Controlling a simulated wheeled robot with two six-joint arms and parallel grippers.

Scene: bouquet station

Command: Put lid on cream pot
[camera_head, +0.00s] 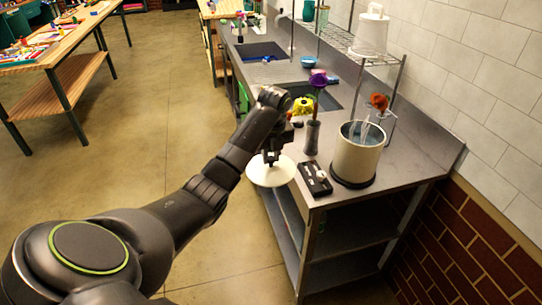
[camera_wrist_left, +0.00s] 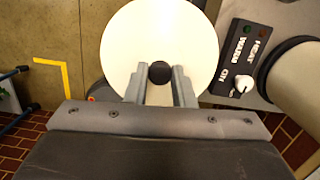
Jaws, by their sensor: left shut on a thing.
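The cream pot (camera_head: 357,158) stands open on a dark round base near the counter's right end. Pale streaks, perhaps steam, show at its mouth. Part of its side shows at the right of the left wrist view (camera_wrist_left: 300,88). The cream-white lid (camera_head: 260,176) is a flat disc with a dark knob (camera_wrist_left: 160,72). My left gripper (camera_head: 271,156) is shut on the lid's knob, with a finger on each side of it. It holds the lid roughly level in the air by the counter's left edge, left of the pot and apart from it. My right gripper is out of view.
A black control box (camera_head: 315,178) with a white dial lies between lid and pot. A dark vase (camera_head: 312,138) with a purple flower stands behind it. A wire rack (camera_head: 345,42) holds a white container (camera_head: 371,30). Open floor (camera_head: 165,130) lies to the left.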

